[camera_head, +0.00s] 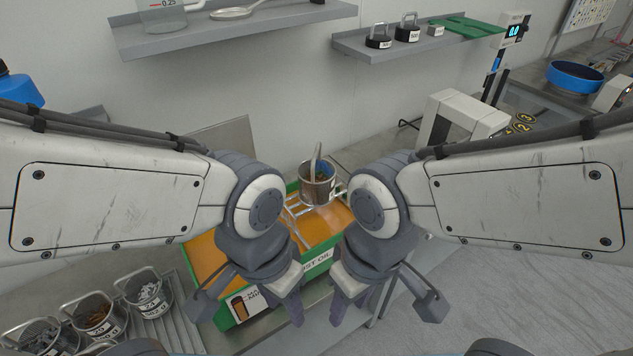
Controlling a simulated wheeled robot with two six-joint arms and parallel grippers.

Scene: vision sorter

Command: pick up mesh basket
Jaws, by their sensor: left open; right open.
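Several small mesh baskets with wire handles stand in a row at the lower left: one with pale pieces (147,298), one with brown pieces (97,318), and one at the left edge (35,338). Another metal container (317,187) with brown contents and an upright handle or utensil sits at the centre, on a wire frame by the green oil tank (318,264). My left gripper (248,308) is open and empty in front of the tank, right of the basket row. My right gripper (388,306) is open and empty to its right. Both arms hide parts of the tank and bench.
A ribbed tray (175,328) lies beside the baskets. Wall shelves hold a measuring jug (162,14) and weights (378,38). A white device (462,118) and a blue-rimmed dish (574,75) stand at the right. The floor at lower right is clear.

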